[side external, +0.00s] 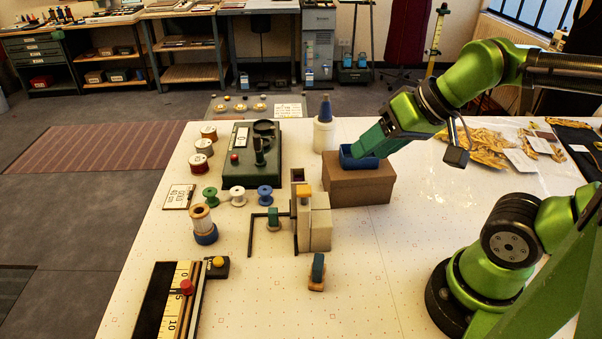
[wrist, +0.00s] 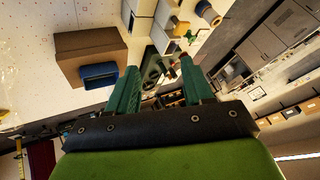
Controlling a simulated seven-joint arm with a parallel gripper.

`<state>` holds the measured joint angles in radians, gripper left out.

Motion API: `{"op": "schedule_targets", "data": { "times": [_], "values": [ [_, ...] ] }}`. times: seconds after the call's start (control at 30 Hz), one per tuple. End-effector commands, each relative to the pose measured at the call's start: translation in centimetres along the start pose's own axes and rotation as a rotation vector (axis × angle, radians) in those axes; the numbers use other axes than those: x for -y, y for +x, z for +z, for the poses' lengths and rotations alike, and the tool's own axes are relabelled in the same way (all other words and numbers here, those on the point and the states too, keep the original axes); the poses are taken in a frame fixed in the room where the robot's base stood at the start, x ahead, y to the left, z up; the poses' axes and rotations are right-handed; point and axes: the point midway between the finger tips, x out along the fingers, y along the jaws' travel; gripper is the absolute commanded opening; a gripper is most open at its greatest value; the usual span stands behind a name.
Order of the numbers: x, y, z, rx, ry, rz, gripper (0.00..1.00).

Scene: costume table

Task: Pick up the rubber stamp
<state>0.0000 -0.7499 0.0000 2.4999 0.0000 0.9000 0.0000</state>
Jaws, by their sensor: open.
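What looks like the rubber stamp (side external: 317,268) stands alone on the white table near the front middle in the side external view. It has a blue-grey upright handle on a small wooden base. I cannot make it out in the wrist view. My gripper (side external: 359,148) is beyond it and to its right, above the brown box and its blue tray. In the wrist view my gripper (wrist: 161,92) has its two green fingers apart, with nothing held between them. The fingertips are well apart from the stamp.
The brown box (side external: 358,190) carries a blue tray (side external: 348,160); a pale block assembly (side external: 319,226) stands between box and stamp. A green machine (side external: 265,170), several spools and a ruler guide (side external: 182,290) lie to the left. The table around the stamp is clear.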

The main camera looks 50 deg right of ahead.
Motion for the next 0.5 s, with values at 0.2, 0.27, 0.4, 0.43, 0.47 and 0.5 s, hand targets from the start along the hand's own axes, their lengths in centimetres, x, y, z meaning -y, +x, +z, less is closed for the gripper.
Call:
{"op": "schedule_targets", "data": {
  "times": [0.2,0.27,0.4,0.43,0.47,0.5],
  "values": [
    [1.7,1.8,1.1,0.101,-0.073,-0.010,0.51],
    [2.8,2.8,1.7,0.173,-0.093,0.002,0.51],
    [5.8,5.5,3.6,0.366,-0.004,0.114,0.51],
    [6.4,6.0,4.1,0.398,0.035,0.155,0.51],
    [6.9,6.5,4.5,0.425,0.078,0.200,0.51],
    [7.5,7.1,5.0,0.448,0.143,0.263,0.51]
  ]
}}
